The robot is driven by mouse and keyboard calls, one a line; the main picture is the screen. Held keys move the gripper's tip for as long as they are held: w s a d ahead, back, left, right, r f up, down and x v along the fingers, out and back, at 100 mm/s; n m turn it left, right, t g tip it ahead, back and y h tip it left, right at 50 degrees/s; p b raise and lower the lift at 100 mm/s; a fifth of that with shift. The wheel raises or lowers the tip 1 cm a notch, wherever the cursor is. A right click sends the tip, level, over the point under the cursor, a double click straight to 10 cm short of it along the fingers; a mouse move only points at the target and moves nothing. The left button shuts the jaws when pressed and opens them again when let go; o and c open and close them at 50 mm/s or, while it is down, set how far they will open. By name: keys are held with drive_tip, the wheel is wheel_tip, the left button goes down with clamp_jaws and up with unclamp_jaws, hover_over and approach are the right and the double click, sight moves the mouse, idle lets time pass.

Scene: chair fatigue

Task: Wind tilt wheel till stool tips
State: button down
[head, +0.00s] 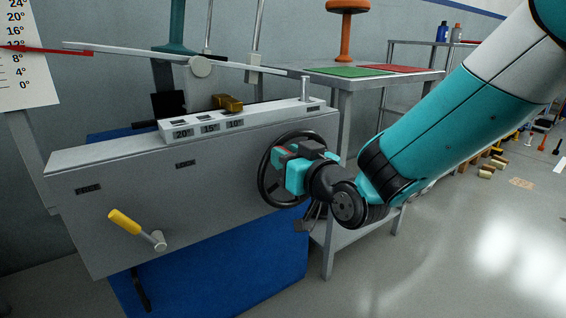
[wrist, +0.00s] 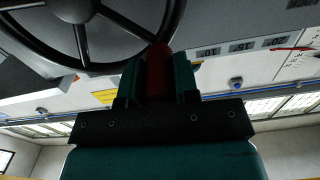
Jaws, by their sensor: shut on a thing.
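The black tilt wheel (head: 264,190) is on the right of the grey machine's front; its rim and spokes also show in the wrist view (wrist: 84,60). My gripper (head: 285,158) is at the wheel's upper rim, shut on its red knob (wrist: 158,62). The teal stool (head: 176,28) stands on the pale tilt plate (head: 130,50), which slopes down to the right. The stool's top is outside the picture. The red pointer (head: 60,51) crosses the degree scale (head: 25,75) around the 12° mark, which it seems to cover.
A brass block (head: 228,103) sits on a ledge labelled 20°, 15° and 10° (head: 190,132). A yellow-handled lever (head: 125,221) sticks out at lower left. A grey table with green (head: 350,71) and red (head: 392,68) mats stands behind, bearing an orange stool (head: 346,30).

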drive_tip(key=c, duration=0.9)
unclamp_jaws()
drive_tip(key=shift+o, duration=0.2)
drive_tip(key=shift+d, duration=0.1)
drive_tip(key=b+v, duration=1.3)
drive_tip(key=v, duration=0.4)
drive_tip(key=shift+s+b, duration=0.2)
drive_tip(key=shift+b, duration=0.1)
drive_tip(key=shift+d, duration=0.1)
